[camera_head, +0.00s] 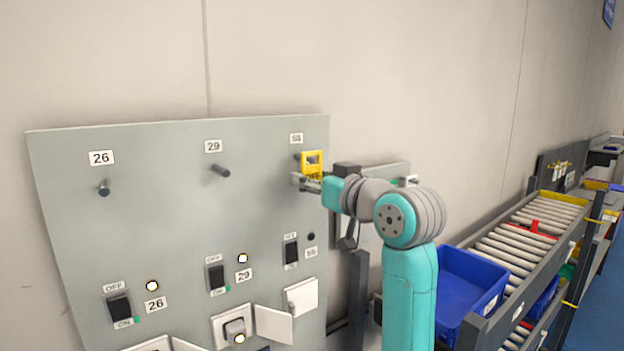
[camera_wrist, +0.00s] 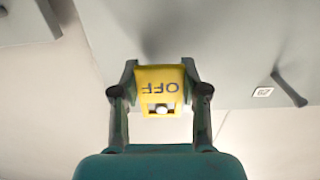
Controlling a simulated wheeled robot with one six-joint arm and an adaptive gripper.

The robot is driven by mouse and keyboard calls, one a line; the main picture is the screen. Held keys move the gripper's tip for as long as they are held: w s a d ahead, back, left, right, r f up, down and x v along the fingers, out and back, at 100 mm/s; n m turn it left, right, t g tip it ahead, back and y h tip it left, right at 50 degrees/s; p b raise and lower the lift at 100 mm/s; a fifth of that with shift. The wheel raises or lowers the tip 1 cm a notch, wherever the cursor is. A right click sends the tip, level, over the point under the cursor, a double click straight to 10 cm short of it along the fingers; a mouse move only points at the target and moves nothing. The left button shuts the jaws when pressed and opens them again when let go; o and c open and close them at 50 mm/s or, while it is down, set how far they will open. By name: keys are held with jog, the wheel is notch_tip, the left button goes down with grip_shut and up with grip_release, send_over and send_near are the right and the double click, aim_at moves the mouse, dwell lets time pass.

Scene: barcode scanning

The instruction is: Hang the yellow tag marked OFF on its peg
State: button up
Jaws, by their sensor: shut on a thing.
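My gripper (camera_head: 308,183) is shut on the yellow tag (camera_head: 312,158) in front of the panel's upper right. In the wrist view the tag (camera_wrist: 160,74) sits between my two fingers (camera_wrist: 160,70), its OFF lettering upside down, its opening toward the bottom of the picture. A light, rounded thing shows in that opening. In the head view the right-hand peg (camera_head: 297,157) is mostly hidden behind the tag, below a small number label (camera_head: 296,138). I cannot tell whether the peg passes through the opening.
The grey panel (camera_head: 150,230) also carries bare pegs under 26 (camera_head: 104,190) and 29 (camera_head: 220,170). Lower down are switches (camera_head: 119,307), lamps and open socket covers (camera_head: 273,324). A blue bin (camera_head: 465,285) and roller racks (camera_head: 520,240) stand at the right.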

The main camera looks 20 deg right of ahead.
jog(key=shift+s+d, duration=0.1)
jog(key=shift+s, duration=0.2)
jog(key=shift+v, duration=1.4)
jog(key=shift+s, duration=0.1)
jog(key=v, duration=0.6)
dwell(0.5)
dwell(0.4)
